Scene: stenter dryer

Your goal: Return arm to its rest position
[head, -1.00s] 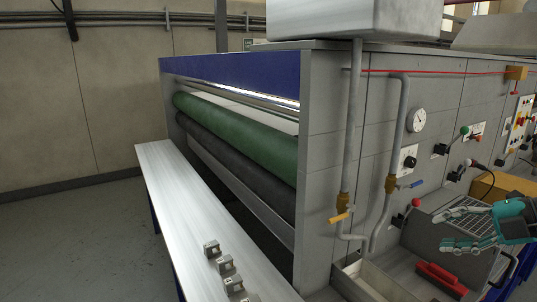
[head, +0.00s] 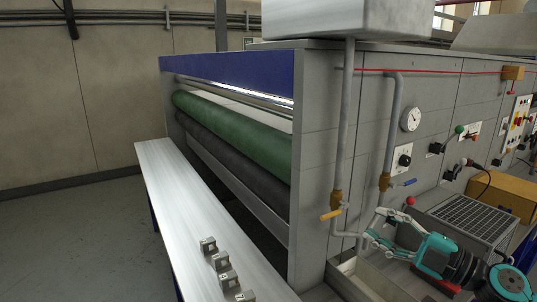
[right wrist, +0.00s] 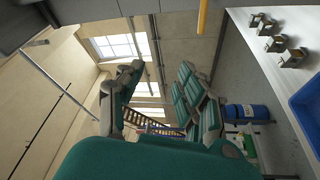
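My right gripper (head: 369,226) is the teal and grey one at the lower right of the head view, in front of the dryer's side panel (head: 322,120). Its fingers point left towards the lower pipes and are spread apart. In the right wrist view its two fingers (right wrist: 160,82) stand apart with nothing between them. The arm behind it is bent, with teal joints at the bottom right corner. My left gripper is not in view.
A trough (head: 346,283), a grate (head: 474,221) and an orange box (head: 503,194) are nearby. Several metal blocks (head: 220,260) sit on the white bench (head: 178,205). Floor at left is clear.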

